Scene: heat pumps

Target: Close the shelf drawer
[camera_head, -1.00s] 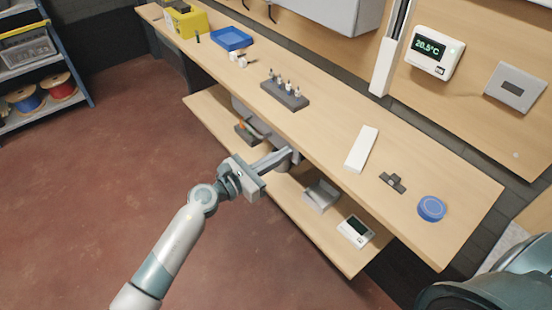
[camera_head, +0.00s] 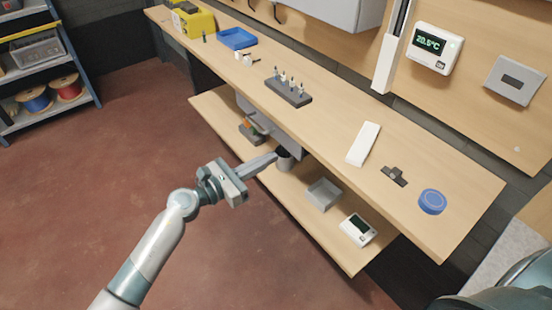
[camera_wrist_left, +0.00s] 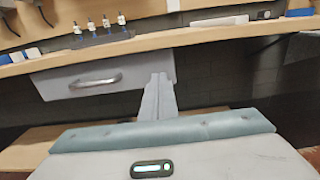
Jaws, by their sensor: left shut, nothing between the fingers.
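The grey drawer (camera_head: 285,136) hangs under the workbench top, its front close below the bench edge. Its front with a curved bar handle shows in the left wrist view (camera_wrist_left: 60,86). I cannot tell exactly how far it stands out, if at all. My left gripper (camera_head: 276,157) is shut and empty, its fingers pointing at the right end of the drawer front. In the left wrist view the shut fingers (camera_wrist_left: 158,78) overlap the drawer's right edge; contact is unclear. My right gripper is out of view.
On the lower shelf (camera_head: 330,238) are a grey open tray (camera_head: 323,194) and a white display device (camera_head: 357,229). The bench top holds a dark block with several bits (camera_head: 288,92), a white bar (camera_head: 363,144) and a blue disc (camera_head: 432,201). Floor at left is clear.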

